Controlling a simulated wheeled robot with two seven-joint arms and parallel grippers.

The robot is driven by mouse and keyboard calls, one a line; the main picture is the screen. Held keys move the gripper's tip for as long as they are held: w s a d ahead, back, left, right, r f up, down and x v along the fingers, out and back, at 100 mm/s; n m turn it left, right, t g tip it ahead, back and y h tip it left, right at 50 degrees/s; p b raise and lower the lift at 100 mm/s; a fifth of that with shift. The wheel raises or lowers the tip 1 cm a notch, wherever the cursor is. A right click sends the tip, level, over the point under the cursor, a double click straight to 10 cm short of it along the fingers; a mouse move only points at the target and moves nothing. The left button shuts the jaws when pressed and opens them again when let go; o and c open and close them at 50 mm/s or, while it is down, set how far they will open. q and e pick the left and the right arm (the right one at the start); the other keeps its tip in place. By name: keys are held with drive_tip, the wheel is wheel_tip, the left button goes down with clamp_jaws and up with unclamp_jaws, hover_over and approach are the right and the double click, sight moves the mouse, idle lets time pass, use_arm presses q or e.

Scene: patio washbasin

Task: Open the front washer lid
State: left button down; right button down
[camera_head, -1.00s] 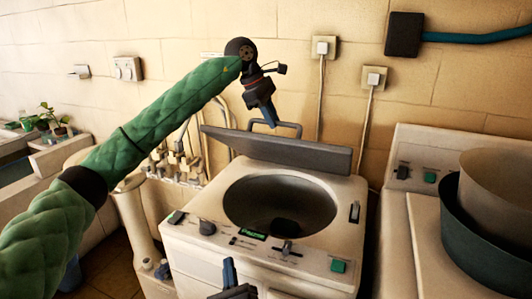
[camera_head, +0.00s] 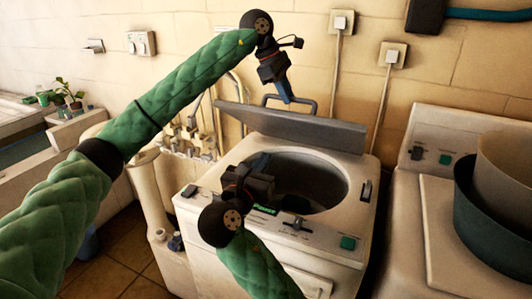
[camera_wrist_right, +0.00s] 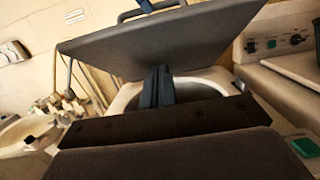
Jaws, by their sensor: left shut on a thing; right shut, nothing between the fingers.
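The front washer (camera_head: 330,225) is a cream top-loader with a round dark opening (camera_head: 315,180). Its grey lid (camera_head: 300,126) stands raised and tilted at the back of the opening, with a bar handle (camera_head: 309,104) on its upper edge. In the right wrist view, the shut fingers (camera_wrist_right: 157,88) stand in front of the lid's underside (camera_wrist_right: 165,42), and a gap cannot be judged.
A second machine (camera_head: 437,210) at the right carries a dark green tub (camera_head: 470,225) with a beige tub inside. Pipes and taps (camera_head: 192,140) run along the wall to the left of the washer. Tiled floor (camera_head: 112,255) shows at the lower left.

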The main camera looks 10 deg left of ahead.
use_arm(q)
drive_tip(key=shift+w+f, duration=0.1)
drive_tip(key=shift+f, duration=0.25)
use_arm(e)
approach(286, 120)
wheel_tip(286, 120, down, 3)
drive_tip(key=w, duration=0.2)
drive_tip(key=shift+w+d+r, duration=0.25)
drive_tip(key=shift+w+r, duration=0.25)
drive_tip(key=shift+r, duration=0.1)
drive_tip(key=shift+w+d+r, duration=0.3)
drive_tip(key=shift+w+r, duration=0.25)
drive_tip(key=shift+r, duration=0.1)
drive_tip(key=shift+w+d+r, duration=0.25)
drive_tip(key=shift+w+r, duration=0.25)
drive_tip(key=shift+r, duration=0.1)
